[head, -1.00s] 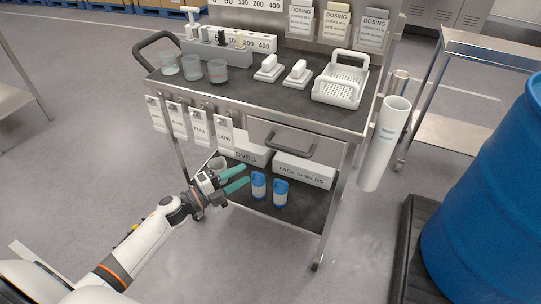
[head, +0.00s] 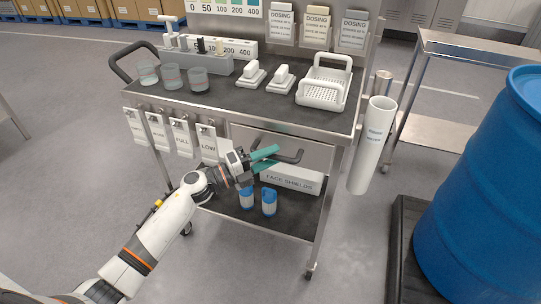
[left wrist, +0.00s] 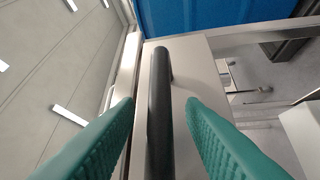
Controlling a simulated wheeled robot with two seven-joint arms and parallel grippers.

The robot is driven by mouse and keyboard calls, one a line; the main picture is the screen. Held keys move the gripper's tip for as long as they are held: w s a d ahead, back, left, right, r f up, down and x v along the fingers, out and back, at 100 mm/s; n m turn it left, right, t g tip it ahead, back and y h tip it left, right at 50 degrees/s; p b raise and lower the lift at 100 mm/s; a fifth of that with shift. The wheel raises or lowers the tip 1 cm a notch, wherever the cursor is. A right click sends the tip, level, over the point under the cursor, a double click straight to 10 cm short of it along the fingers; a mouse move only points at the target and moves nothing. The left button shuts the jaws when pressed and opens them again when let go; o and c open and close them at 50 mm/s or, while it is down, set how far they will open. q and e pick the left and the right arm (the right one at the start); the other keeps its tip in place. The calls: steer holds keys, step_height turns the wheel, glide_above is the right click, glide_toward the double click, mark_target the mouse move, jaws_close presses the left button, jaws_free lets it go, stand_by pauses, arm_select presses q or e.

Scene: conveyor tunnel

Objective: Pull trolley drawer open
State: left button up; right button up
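The trolley (head: 262,112) stands in front of me, with a grey drawer (head: 318,157) under its top at the right. The drawer looks shut. Its dark bar handle (head: 292,158) is partly hidden by my left gripper (head: 272,158) in the head view. In the left wrist view, the handle (left wrist: 159,100) runs lengthwise between the two teal fingers of the left gripper (left wrist: 163,115). The fingers are apart, with a gap on each side of the bar, so the gripper is open around the line of the handle. My right gripper is not in view.
Hanging tags (head: 182,138) line the trolley front left of the drawer. A white tube (head: 372,146) hangs at its right side. Two blue-and-white bottles (head: 257,201) stand on the lower shelf. A blue barrel (head: 480,190) stands at the right; floor before the trolley is clear.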

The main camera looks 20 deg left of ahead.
arm_select(q)
steer(key=shift+w+d, duration=0.2)
jaws_close()
steer(key=shift+s, duration=0.1)
